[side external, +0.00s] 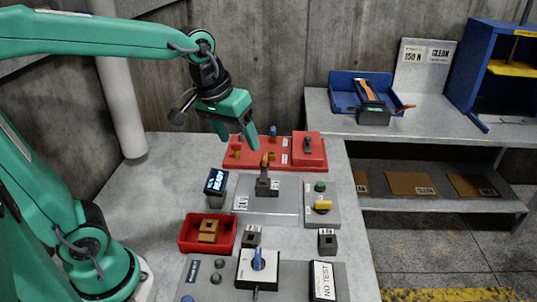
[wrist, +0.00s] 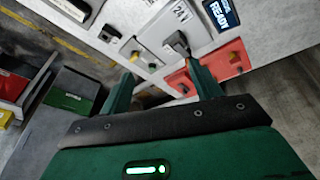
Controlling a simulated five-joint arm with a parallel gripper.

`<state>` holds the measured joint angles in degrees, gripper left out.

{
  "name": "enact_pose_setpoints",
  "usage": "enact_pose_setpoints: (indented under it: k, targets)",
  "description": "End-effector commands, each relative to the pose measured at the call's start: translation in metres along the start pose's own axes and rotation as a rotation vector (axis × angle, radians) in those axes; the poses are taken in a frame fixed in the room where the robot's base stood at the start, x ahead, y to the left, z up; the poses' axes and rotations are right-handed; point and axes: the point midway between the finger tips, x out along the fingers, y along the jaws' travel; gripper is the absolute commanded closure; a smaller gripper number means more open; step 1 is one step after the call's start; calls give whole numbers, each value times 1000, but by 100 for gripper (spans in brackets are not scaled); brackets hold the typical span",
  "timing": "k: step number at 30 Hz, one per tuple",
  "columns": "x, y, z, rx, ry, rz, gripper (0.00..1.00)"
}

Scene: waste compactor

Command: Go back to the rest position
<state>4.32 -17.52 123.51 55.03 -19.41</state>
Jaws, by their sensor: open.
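My gripper (side external: 236,137) is green and points downward, held in the air above the back of the grey table (side external: 160,185). Its two fingers are apart with nothing between them; they also show spread in the wrist view (wrist: 160,92). Below and to the right of it in the side view is a red board (side external: 232,163) with small pegs and blocks. In front of that stands a grey plate (side external: 282,203) with a dark upright device (side external: 266,183) on it. The gripper appears apart from all of these.
A panel with a blue knob (side external: 258,258) is at the front. A side bench (side external: 425,115) at right holds a blue tray (side external: 345,79). A white pipe (side external: 121,95) rises behind.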

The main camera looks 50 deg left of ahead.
Motion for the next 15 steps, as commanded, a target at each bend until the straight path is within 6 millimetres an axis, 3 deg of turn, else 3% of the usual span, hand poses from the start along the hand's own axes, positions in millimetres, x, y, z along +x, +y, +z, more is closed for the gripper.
enact_pose_setpoints:
  k: [6, 15]
  targets:
    - [-14, -21, 35, 98, 66, 7, 36]
    - [-18, -43, 77, 223, 140, 2, 36]
